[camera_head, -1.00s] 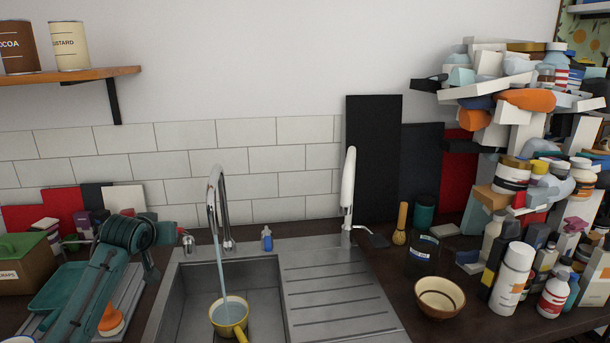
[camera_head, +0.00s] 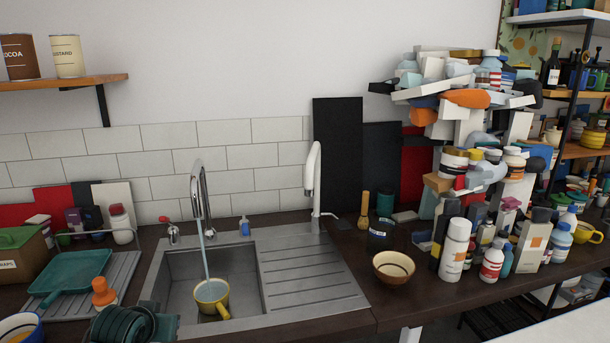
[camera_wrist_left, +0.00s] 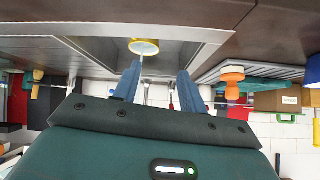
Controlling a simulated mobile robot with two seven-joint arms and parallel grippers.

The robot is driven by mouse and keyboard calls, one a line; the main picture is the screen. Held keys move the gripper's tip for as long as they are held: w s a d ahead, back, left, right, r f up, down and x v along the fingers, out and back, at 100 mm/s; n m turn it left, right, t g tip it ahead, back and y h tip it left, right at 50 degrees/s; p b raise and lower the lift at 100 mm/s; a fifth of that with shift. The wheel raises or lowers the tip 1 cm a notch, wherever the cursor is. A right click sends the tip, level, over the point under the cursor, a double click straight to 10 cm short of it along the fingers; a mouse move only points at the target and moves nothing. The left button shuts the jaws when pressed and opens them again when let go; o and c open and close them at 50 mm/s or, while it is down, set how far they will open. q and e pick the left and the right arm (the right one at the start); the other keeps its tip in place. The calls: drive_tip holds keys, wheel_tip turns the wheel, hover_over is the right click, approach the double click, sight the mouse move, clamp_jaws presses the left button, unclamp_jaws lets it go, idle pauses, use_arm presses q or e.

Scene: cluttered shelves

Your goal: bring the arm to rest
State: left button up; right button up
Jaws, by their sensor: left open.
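My left arm (camera_head: 130,325) shows only as a dark green part at the bottom edge of the head view, in front of the counter. In the left wrist view my left gripper (camera_wrist_left: 159,70) has its two blue fingers apart, with nothing between them. That view is upside down. A yellow mug (camera_head: 212,298) stands in the sink (camera_head: 175,285) under running water, and it also shows in the left wrist view (camera_wrist_left: 144,47) beyond the fingertips, apart from them. My right gripper is in neither view.
A teal pan (camera_head: 75,272) lies on the draining rack left of the sink, near an orange-topped bottle (camera_head: 103,293). A bowl (camera_head: 393,268) stands right of the sink. A tall cluttered pile of boxes and bottles (camera_head: 470,150) fills the counter's right side.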

use_arm(q)
drive_tip(key=s+d+f+m+g+h, duration=0.1)
drive_tip(key=s+d+f+g, duration=0.15)
drive_tip(key=s, duration=0.85)
drive_tip(key=s+d+f+m+g, duration=0.15)
drive_tip(key=s+d, duration=0.25)
drive_tip(key=s, duration=0.7)
drive_tip(key=s+d+f+g+h, duration=0.1)
drive_tip(key=s+d+f, duration=0.2)
drive_tip(key=s, duration=0.8)
drive_tip(key=w+d+f+t+h, duration=0.2)
drive_tip(key=w+d+f+t, duration=0.3)
drive_tip(key=w+f+t, duration=0.1)
drive_tip(key=shift+w+d+f+m+t+h, duration=0.15)
drive_tip(key=shift+d+f+m+t+h, duration=0.2)
drive_tip(key=shift+f, duration=0.45)
